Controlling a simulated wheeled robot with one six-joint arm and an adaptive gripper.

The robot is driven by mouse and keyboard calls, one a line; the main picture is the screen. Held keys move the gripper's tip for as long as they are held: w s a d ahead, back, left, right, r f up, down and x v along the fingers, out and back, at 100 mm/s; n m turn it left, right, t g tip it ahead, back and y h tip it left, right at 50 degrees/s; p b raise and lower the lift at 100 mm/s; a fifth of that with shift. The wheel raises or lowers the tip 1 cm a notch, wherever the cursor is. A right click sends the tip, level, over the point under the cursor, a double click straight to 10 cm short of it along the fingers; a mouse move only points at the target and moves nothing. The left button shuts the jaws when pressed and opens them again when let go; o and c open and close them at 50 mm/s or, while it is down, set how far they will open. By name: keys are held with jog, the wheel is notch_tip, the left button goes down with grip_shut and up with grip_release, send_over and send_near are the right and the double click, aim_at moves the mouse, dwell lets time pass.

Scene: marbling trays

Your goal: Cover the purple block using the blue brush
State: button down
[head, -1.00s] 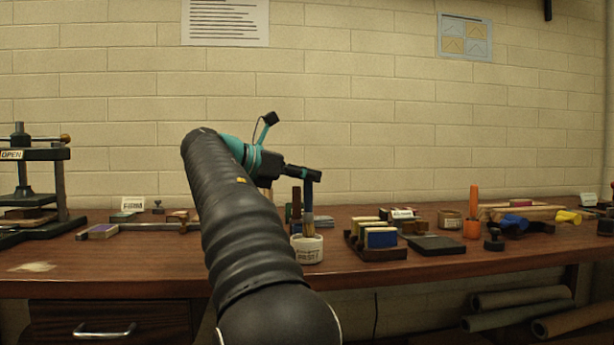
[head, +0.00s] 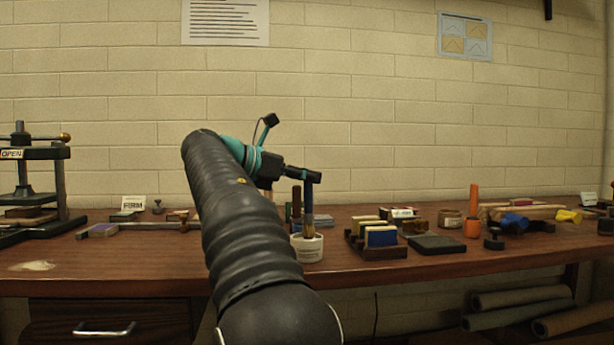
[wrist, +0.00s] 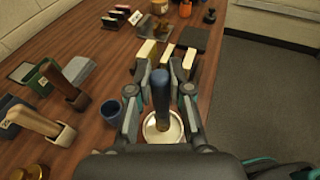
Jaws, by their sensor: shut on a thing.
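My gripper (head: 308,176) is shut on the blue brush (head: 310,197) by its handle and holds it upright. In the wrist view the blue handle (wrist: 160,98) stands between the two fingers, over a white round pot (wrist: 170,128). In the head view the brush's brown lower end is at the mouth of this white pot (head: 308,250); how deep it reaches is hidden.
A rack of upright blocks (head: 381,237) and a dark slab (head: 436,246) stand right of the pot. A press (head: 40,185) stands at the far left. The bench front left of my arm is mostly clear.

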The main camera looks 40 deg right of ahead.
jog(key=shift+f, duration=0.35)
dwell(0.3)
jog(key=shift+f, duration=0.2)
dwell(2.2)
jog(key=shift+r+p, duration=0.15)
jog(key=shift+p, duration=0.3)
notch_tip(320, 180, up, 5)
jog(key=p, duration=0.6)
jog(key=shift+r, duration=1)
jog(key=shift+s+d, duration=0.1)
jog(key=shift+s, duration=0.05)
